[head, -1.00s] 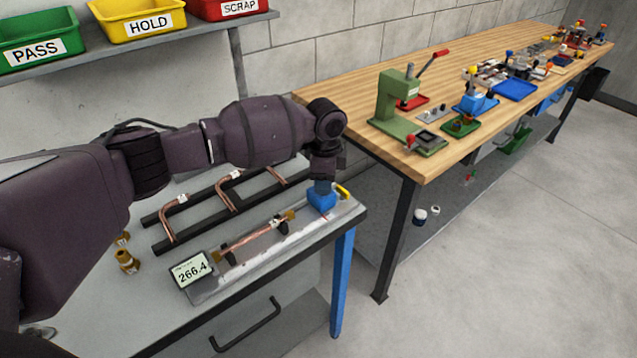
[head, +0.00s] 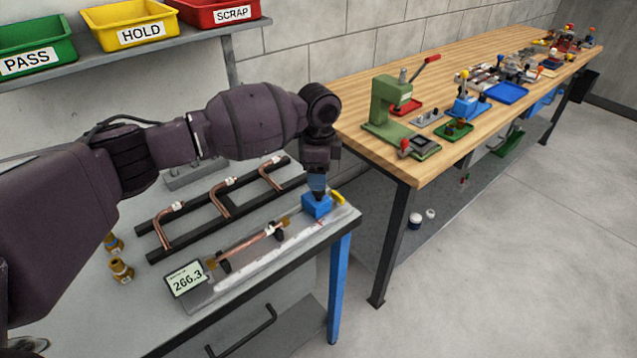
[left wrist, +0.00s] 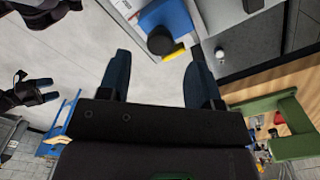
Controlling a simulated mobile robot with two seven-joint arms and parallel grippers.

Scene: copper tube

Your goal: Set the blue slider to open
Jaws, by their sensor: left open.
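The blue slider (head: 316,206) is a block at the far right end of the grey measuring fixture (head: 215,288). My left gripper (head: 317,183) points down just above it and hides part of its top. In the left wrist view the slider (left wrist: 172,17) has a round black knob, with a yellow piece beside it. The open fingers of my left gripper (left wrist: 159,75) stand on either side below the knob, with nothing between them. A copper tube (head: 250,244) lies across the fixture's black supports. The fixture's display (head: 186,279) reads 266.3. A dark gripper (left wrist: 38,92), apparently my right one, shows small at the left edge.
A black rack (head: 215,212) with bent copper tubes lies behind the fixture. Brass fittings (head: 121,270) stand at its left. PASS, HOLD and SCRAP bins are on a shelf above. A wooden bench (head: 440,95) with tools stands to the right.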

